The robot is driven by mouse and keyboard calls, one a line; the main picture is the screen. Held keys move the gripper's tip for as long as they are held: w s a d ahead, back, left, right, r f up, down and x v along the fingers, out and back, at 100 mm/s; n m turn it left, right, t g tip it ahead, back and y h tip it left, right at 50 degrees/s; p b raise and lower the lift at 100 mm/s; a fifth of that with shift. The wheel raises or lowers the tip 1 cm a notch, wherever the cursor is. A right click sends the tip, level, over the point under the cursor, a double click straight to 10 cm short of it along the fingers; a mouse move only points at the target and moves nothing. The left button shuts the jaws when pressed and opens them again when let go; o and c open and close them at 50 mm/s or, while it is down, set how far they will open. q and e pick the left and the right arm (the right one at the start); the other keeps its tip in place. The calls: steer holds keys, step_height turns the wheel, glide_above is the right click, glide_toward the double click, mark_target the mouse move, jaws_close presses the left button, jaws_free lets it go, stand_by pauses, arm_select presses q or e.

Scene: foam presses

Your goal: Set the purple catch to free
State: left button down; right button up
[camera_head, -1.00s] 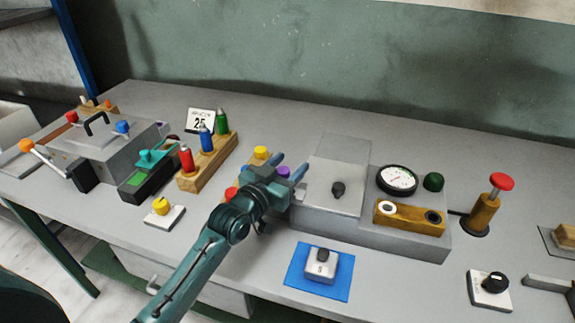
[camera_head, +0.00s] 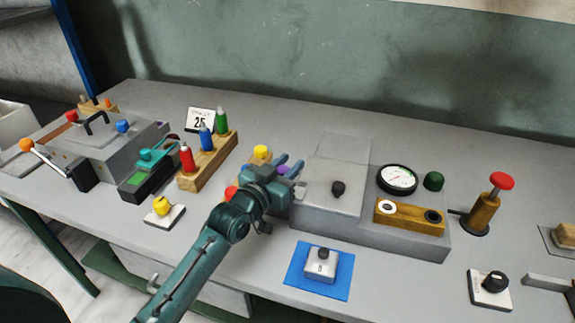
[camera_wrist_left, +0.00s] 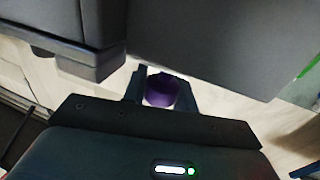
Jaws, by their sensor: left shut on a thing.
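The purple catch (camera_head: 283,170) is a small round knob at the left side of the grey press with the dial. My left gripper (camera_head: 291,164) reaches it from the front left. In the left wrist view the purple catch (camera_wrist_left: 161,91) sits between the two fingers of my left gripper (camera_wrist_left: 162,82), which are shut on it. The gripper hides part of the catch and its mount in the head view. My right gripper is not in view.
A yellow knob (camera_head: 261,152) and a red knob (camera_head: 231,193) are close by. A blue mat (camera_head: 296,275) holds a white box (camera_head: 321,267) in front.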

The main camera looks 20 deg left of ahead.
arm_select(q)
steer(key=a, duration=0.3)
steer(key=shift+w+a, duration=0.1)
steer(key=shift+a, duration=0.2)
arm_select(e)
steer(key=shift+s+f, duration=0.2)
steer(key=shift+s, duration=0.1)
arm_select(q)
steer(key=c, duration=1.1)
jaws_free()
steer(key=shift+a, duration=0.1)
steer(key=shift+c, duration=0.2)
steer(key=shift+o, duration=0.2)
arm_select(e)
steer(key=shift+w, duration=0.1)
